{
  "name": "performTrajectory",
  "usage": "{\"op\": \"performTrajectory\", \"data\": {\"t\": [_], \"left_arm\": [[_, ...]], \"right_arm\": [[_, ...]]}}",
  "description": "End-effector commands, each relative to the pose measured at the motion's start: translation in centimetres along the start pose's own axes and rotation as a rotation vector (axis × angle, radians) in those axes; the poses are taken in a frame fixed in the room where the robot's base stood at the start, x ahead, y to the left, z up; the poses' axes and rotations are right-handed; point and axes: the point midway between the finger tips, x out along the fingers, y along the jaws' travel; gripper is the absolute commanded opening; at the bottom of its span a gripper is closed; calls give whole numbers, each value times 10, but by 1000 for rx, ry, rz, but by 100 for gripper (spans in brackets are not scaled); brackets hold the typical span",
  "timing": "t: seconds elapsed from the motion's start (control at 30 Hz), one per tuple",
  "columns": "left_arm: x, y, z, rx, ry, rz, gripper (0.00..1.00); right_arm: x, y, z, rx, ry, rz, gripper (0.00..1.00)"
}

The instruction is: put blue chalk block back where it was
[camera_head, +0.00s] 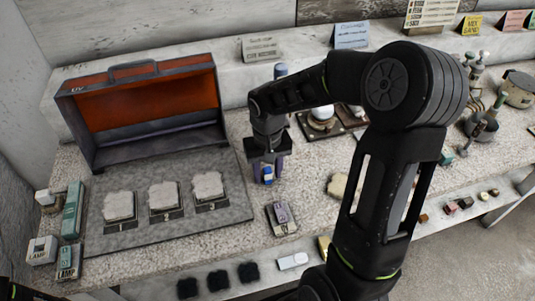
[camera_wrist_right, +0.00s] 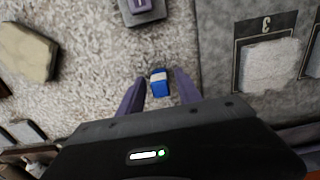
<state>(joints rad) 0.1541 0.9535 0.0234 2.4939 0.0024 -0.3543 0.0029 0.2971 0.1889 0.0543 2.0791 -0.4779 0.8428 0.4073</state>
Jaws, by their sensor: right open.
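The blue chalk block (camera_head: 267,174), blue with a white band, is on the speckled counter right of the grey board. In the right wrist view the block (camera_wrist_right: 159,84) shows between the two purple fingers of my right gripper (camera_wrist_right: 160,92), with a gap on each side. The right gripper (camera_head: 266,172) is open and points down over the counter, its fingers around the block. I cannot tell how far the fingertips are above the counter. My left gripper is not in view.
The grey board (camera_head: 225,211) holds several pale plaster pieces, with an open orange-lined case (camera_head: 145,105) behind. A small device with a purple top (camera_head: 281,213) lies in front of the gripper. A pale slab (camera_wrist_right: 27,52) is at the left in the wrist view. My right arm hides part of the counter.

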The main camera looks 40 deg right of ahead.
Motion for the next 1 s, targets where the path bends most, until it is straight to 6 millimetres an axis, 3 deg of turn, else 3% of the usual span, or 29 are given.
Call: {"op": "performTrajectory", "data": {"t": [0.53,0.7,1.0], "left_arm": [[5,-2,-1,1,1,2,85],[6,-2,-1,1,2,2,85],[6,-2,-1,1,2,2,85]], "right_arm": [[-100,0,-1,0,3,-1,41],[-111,0,0,-1,0,-1,41],[-112,0,0,0,0,-1,41]]}}
